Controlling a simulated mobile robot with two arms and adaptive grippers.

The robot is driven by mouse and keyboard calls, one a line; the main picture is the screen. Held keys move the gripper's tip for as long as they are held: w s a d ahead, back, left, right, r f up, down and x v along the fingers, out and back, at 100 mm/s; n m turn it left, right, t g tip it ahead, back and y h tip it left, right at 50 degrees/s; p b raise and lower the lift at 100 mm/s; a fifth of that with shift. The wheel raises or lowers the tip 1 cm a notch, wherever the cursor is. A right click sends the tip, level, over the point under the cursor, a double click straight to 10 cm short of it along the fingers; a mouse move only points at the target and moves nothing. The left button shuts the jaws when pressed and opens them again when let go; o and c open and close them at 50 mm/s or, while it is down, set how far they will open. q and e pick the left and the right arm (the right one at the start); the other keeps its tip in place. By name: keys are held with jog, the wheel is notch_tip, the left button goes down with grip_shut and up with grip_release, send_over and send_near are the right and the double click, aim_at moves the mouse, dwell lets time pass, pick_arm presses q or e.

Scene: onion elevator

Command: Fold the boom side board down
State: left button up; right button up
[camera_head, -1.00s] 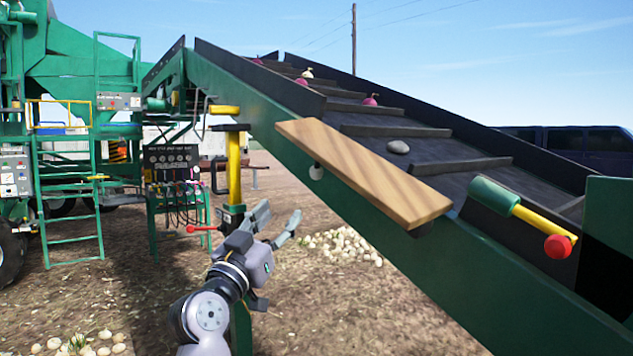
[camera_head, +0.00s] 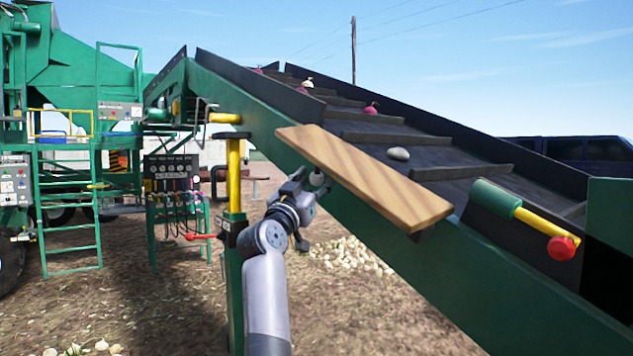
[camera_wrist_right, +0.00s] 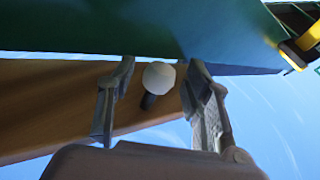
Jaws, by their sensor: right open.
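The wooden side board (camera_head: 375,182) sticks out along the near side of the green sloping boom (camera_head: 420,245). It also fills the left of the right wrist view (camera_wrist_right: 45,100). A pale round knob (camera_wrist_right: 158,77) on a short dark stem shows at the board; in the head view it is partly hidden under the board's edge (camera_head: 316,177). My right gripper (camera_head: 308,186) is below the board's far half. In the right wrist view its open fingers (camera_wrist_right: 160,78) show on either side of the knob, with gaps on both sides. My left gripper is out of view.
A yellow post (camera_head: 234,172) on a green base stands just left of my right arm. A green-and-yellow lever with a red knob (camera_head: 561,248) sits at the boom's right. Onions and a stone lie on the belt. A lever panel (camera_head: 172,170) stands farther left.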

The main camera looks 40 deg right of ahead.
jog(key=shift+w+d+r, duration=0.25)
jog(key=shift+d, duration=0.3)
jog(key=shift+c, duration=0.5)
grip_shut()
